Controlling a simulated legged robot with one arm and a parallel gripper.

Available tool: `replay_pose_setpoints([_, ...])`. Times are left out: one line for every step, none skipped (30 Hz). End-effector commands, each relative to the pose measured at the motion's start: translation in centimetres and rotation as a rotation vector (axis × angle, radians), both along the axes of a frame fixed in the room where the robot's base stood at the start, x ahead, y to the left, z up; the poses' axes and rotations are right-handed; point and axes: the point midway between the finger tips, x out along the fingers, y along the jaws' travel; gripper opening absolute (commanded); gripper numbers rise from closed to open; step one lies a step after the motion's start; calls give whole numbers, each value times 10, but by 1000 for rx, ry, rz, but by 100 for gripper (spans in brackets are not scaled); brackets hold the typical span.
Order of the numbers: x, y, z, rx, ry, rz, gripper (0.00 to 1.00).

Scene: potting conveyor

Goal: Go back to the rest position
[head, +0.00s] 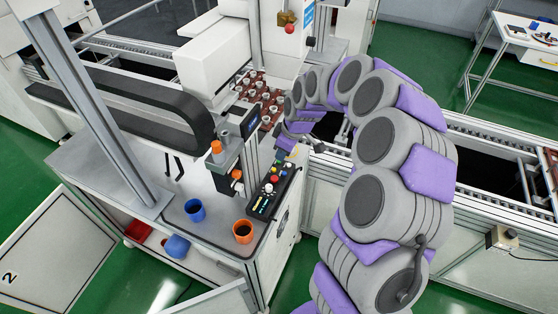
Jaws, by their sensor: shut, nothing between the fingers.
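My grey and purple arm rises from the bottom right, arches over and comes down near the middle of the head view. My gripper (283,150) is at its end, small and dark, just above the far end of the control box (270,190) with its coloured buttons. It is shut and holds nothing. I cannot tell whether it touches the box.
A blue cup (195,210) and an orange cup (243,231) stand on the grey bench. A dispenser post (222,170) rises beside the box. A tray of several pots (258,96) lies behind. The conveyor (490,190) runs right.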

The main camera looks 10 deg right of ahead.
Motion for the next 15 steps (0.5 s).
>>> replay_pose_setpoints([-1,-1,10,-1,-1,1,0])
replay_pose_setpoints([-2,-2,13,-1,0,1,0])
replay_pose_setpoints([-2,-4,17,-1,0,1,0])
replay_pose_setpoints([-3,-5,20,0,0,0,0])
replay_pose_setpoints([-3,-5,21,0,0,1,0])
replay_pose_setpoints([-3,-7,23,1,0,0,0])
replay_pose_setpoints([-3,-8,23,1,0,0,0])
replay_pose_setpoints([-4,-8,24,2,1,1,0])
replay_pose_setpoints([-4,-8,24,2,1,1,0])
replay_pose_setpoints([-4,-8,24,2,1,1,0])
replay_pose_setpoints([-4,-8,23,2,1,1,0])
replay_pose_setpoints([-4,-9,23,3,1,1,0])
replay_pose_setpoints([-4,-9,23,3,1,1,0])
replay_pose_setpoints([-4,-9,23,3,1,0,0])
replay_pose_setpoints([-4,-9,23,3,1,1,0])
